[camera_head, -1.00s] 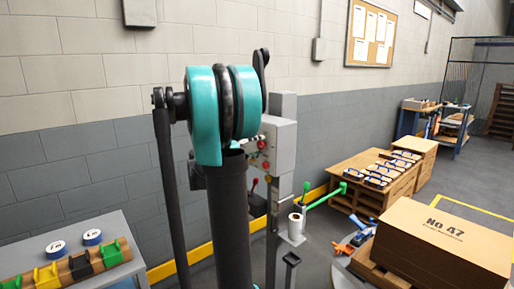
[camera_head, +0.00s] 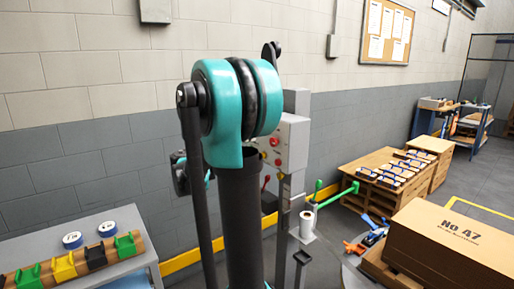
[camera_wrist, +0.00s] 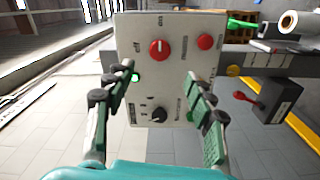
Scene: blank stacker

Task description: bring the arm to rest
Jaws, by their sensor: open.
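My gripper (camera_wrist: 165,103) is open in the wrist view, with its two fingers spread and nothing between them. Behind the fingers stands a grey control panel (camera_wrist: 150,85) with a red knob (camera_wrist: 159,50), a red button (camera_wrist: 205,42), a lit green light and a black dial (camera_wrist: 158,115). Whether the fingers touch the panel I cannot tell, but a gap seems to show. In the head view my teal and black arm rises in the middle and partly hides the panel (camera_head: 294,140).
A grey table (camera_head: 135,243) with a rack of coloured clips (camera_head: 65,265) and two tape rolls is at left. A cardboard box (camera_head: 450,245) and wooden benches (camera_head: 385,182) stand at right. A green lever (camera_head: 335,195) sticks out beside the machine.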

